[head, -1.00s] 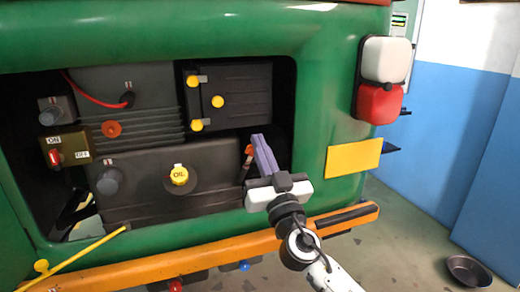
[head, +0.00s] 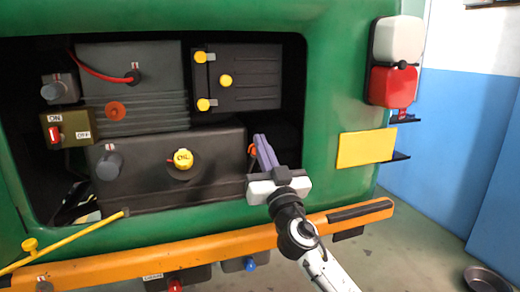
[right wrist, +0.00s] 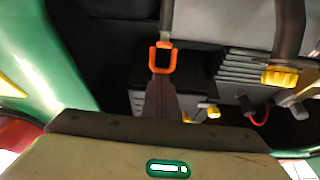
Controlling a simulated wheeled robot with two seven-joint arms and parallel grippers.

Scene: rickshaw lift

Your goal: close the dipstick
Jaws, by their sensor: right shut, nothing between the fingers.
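The dipstick's orange loop handle (head: 252,150) shows at the right side of the engine bay, just left of my right fingers. In the right wrist view the orange loop (right wrist: 162,58) is upright at the fingertips, with a thin stem above it. My right gripper (head: 260,140) has its purple-grey fingers together and empty, reaching into the bay. In the right wrist view the fingers (right wrist: 162,95) end at the loop's lower part; I cannot tell whether they touch it. The lower dipstick is hidden in the head view. My left gripper is not in view.
The green rickshaw body (head: 340,90) frames the bay opening close around my right fingers. A yellow oil cap (head: 183,158) is to the left, and a box with yellow knobs (head: 240,80) above. An orange bumper (head: 220,245) crosses below. A yellow rod (head: 75,242) slants at the left.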

